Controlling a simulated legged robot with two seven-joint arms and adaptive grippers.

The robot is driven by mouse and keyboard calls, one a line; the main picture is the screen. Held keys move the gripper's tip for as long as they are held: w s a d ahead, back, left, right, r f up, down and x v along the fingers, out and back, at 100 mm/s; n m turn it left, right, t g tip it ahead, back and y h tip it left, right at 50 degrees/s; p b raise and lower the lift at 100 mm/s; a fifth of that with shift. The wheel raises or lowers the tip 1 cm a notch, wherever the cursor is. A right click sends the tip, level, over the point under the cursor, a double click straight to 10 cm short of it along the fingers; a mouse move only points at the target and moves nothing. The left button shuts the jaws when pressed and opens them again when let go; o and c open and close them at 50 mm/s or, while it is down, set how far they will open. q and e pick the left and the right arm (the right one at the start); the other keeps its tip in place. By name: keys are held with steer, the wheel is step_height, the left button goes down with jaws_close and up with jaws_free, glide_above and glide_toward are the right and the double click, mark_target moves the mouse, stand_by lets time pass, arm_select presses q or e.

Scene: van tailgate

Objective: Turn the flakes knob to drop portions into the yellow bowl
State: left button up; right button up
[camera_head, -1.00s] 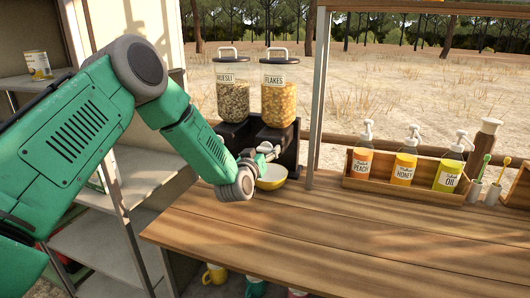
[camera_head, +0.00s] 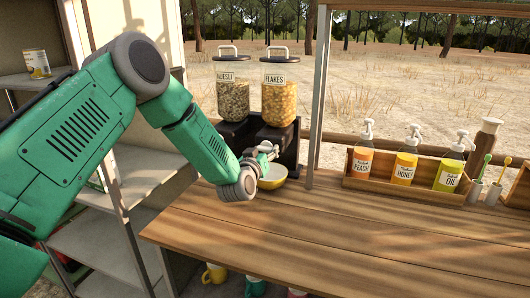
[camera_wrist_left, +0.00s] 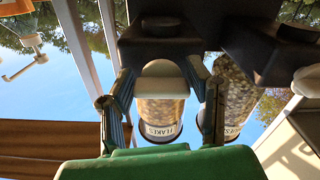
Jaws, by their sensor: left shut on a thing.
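The flakes dispenser (camera_head: 279,100) is a clear jar of orange flakes with a label, right of the muesli jar on a dark stand. My left gripper (camera_head: 265,152) is at the front of the stand, below the flakes jar. In the left wrist view, which is upside down, its two fingers (camera_wrist_left: 162,75) are on either side of the pale flakes knob (camera_wrist_left: 160,68) and shut on it. The yellow bowl (camera_head: 272,184) stands on the counter just below the gripper, partly hidden by it; its contents are hard to make out. My right gripper is out of view.
The muesli dispenser (camera_head: 233,97) stands close on the left. A wooden box (camera_head: 376,182) with peach, honey and oil bottles is farther right. The front of the wooden counter (camera_head: 330,235) is clear.

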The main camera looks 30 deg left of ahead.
arm_select(q)
steer(key=shift+r+m, duration=0.15)
steer(key=shift+m, duration=0.25)
steer(key=m, duration=0.4)
steer(key=shift+a+m+p, duration=0.1)
steer(key=shift+m+p, duration=0.2)
steer(key=shift+p, duration=0.05)
steer(key=m, duration=0.4)
steer(key=m+b, duration=0.1)
steer(key=m, duration=0.4)
steer(key=shift+a, duration=0.1)
steer(key=m+b, duration=0.3)
steer(key=m, duration=0.3)
steer(key=shift+a, duration=0.1)
steer(key=o, duration=1.2)
steer(key=shift+c, duration=0.2)
